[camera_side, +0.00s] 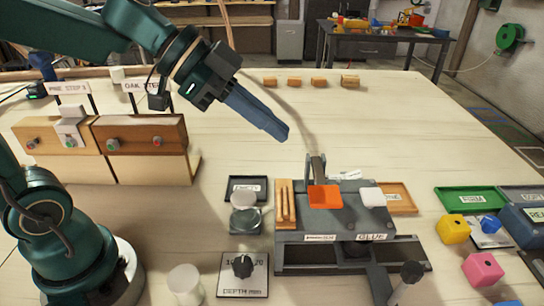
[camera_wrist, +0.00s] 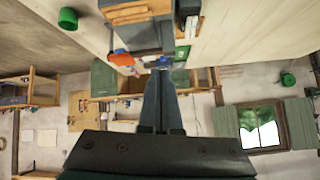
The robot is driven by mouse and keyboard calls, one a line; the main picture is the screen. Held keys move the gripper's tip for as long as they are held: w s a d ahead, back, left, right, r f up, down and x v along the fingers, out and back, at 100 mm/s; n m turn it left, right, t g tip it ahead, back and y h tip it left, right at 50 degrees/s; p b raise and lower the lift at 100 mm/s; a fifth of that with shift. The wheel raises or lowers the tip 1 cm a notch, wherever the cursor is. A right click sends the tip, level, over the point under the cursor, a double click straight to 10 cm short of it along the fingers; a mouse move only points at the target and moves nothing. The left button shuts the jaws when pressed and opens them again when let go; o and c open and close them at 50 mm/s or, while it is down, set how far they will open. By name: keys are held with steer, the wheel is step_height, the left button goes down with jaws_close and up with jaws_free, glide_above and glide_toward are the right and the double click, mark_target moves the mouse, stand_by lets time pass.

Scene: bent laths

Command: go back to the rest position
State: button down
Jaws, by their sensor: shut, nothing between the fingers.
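My gripper (camera_side: 284,134) is shut and empty. In the side view it hangs above the table, tilted down to the right, up and left of the grey glue station (camera_side: 345,222). In the wrist view my gripper (camera_wrist: 160,78) shows as two dark fingers pressed together, pointing away toward the far part of the room. No task object is named, and nothing is held.
The two-part wooden stand (camera_side: 140,134) is at the left. A depth dial (camera_side: 243,266) is at the front. Several small wooden blocks (camera_side: 318,82) line the back.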

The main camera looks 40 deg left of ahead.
steer(key=s+a+f+n+y, duration=0.2)
steer(key=s+a+n+y, duration=0.1)
steer(key=s+n, duration=0.2)
steer(key=s+a+f+n+g+y, duration=0.1)
steer(key=s+a+f+n+y, duration=0.2)
steer(key=s+n, duration=0.3)
steer(key=shift+s+a+f+n+y, duration=0.15)
steer(key=shift+s+a+n+y, duration=0.15)
steer(key=shift+s+a+y, duration=0.3)
